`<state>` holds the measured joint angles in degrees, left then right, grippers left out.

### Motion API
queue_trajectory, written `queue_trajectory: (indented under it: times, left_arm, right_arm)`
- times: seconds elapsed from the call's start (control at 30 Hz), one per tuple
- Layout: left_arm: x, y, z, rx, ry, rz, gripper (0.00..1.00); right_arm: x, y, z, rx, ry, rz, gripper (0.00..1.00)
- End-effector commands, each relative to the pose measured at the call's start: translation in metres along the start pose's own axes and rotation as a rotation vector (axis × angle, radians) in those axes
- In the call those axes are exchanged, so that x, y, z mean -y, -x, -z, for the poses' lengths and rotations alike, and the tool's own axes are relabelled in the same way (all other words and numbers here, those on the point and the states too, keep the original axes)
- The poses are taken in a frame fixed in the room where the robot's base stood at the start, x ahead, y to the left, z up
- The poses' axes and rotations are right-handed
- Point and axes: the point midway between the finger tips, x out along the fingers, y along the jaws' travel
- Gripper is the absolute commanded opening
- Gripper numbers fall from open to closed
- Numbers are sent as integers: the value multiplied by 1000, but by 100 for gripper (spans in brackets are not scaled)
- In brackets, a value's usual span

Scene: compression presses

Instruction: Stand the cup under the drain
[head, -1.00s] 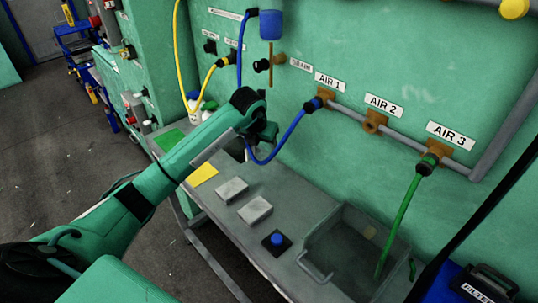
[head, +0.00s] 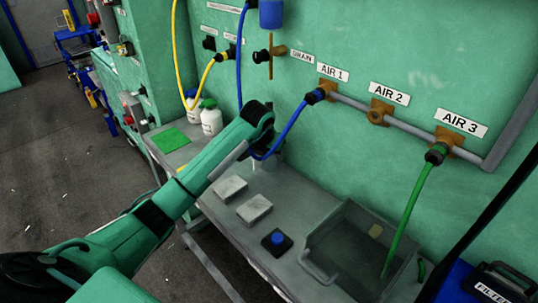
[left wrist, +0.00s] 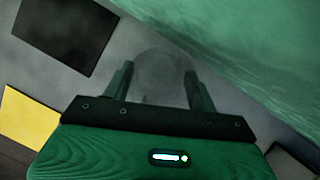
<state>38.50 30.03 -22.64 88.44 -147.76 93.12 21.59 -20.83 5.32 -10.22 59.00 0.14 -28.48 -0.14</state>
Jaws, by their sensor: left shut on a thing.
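My left arm reaches in from the left in the head view, its wrist in front of the green machine panel. My left gripper (left wrist: 160,85) is shut on a clear cup (left wrist: 162,68), with one finger on each side of it in the left wrist view. The cup looks upright, but its base is hard to make out. In the head view the gripper is mostly hidden behind its own wrist, below the drain valve (head: 280,51). The drain label (head: 302,57) is beside the brass valve. I cannot tell whether the cup is exactly under the drain. My right gripper is not in view.
A blue hose (head: 287,132) curves close by the left wrist. White bottles (head: 211,120) and a green mat (head: 171,140) are at the bench's left end. Grey blocks (head: 254,208), a blue button (head: 278,239) and a grey tray (head: 318,272) are nearer the front.

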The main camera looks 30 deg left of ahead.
Motion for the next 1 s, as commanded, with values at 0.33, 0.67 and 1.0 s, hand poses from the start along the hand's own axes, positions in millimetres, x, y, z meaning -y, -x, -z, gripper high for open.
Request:
queue_trajectory:
  times: [0.33,0.67,1.0]
  left_arm:
    - [0,-2,1,0,1,-1,68]
    - [0,-1,1,0,1,0,80]
    - [-1,41,-2,6,-1,-1,80]
  right_arm:
    - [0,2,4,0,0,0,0]
    - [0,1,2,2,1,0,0]
    - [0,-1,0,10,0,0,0]
